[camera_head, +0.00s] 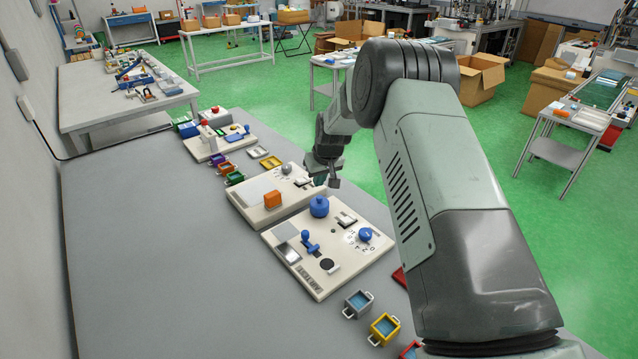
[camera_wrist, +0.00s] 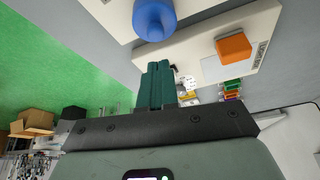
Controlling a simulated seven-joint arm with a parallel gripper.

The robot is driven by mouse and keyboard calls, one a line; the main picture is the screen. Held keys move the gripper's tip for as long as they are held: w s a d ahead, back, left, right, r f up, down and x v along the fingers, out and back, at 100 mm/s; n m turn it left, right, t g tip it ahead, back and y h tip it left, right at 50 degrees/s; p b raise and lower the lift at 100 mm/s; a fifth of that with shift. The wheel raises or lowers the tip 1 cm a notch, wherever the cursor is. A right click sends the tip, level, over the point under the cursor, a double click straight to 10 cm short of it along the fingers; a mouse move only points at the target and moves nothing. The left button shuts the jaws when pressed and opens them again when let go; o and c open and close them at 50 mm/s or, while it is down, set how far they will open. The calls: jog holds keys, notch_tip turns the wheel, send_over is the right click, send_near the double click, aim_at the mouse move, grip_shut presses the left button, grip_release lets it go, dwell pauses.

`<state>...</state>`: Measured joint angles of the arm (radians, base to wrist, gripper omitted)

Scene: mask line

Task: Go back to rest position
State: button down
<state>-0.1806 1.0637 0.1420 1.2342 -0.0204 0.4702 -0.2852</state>
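My gripper (camera_head: 330,180) hangs in the air beside the boards on the table, near their right edge. In the wrist view its two dark green fingers (camera_wrist: 158,84) lie side by side with no gap that I can see, and nothing shows between them. The blue round knob (camera_head: 319,206) sits on the nearer white board (camera_head: 310,285); the wrist view shows a blue rounded thing (camera_wrist: 154,18) just beyond the fingertips. The orange block (camera_head: 272,200) stands on the board behind it and shows in the wrist view (camera_wrist: 234,47).
The grey table (camera_head: 150,270) is bare on its left side. Small bins in grey (camera_head: 357,304) and yellow (camera_head: 384,329) stand near the front. More coloured bins (camera_head: 234,177) and another board (camera_head: 219,142) lie farther back. Green floor (camera_head: 300,110) is open beyond the table.

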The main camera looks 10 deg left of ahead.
jog(key=shift+r, duration=1.9)
jog(key=s+d+r+m, duration=0.1)
jog(key=s+d+r, duration=0.4)
jog(key=r, duration=0.4)
jog(key=s+d+r+t+h, duration=0.1)
jog(key=s+d+r, duration=0.1)
jog(key=s+r, duration=0.6)
jog(key=s+d+r+m, duration=0.1)
jog(key=s+d+r, duration=0.35)
jog(key=r, duration=0.55)
jog(key=s+d+m, duration=0.1)
jog(key=s+d, duration=0.2)
jog(key=s, duration=1.1)
jog(key=s+d+r+m+h, duration=0.1)
jog(key=s+d, duration=0.3)
jog(key=s, duration=0.9)
jog(key=shift+s+d+r+m+t, duration=0.15)
jog(key=shift+s+d+m+t, duration=0.15)
jog(key=shift+m, duration=0.5)
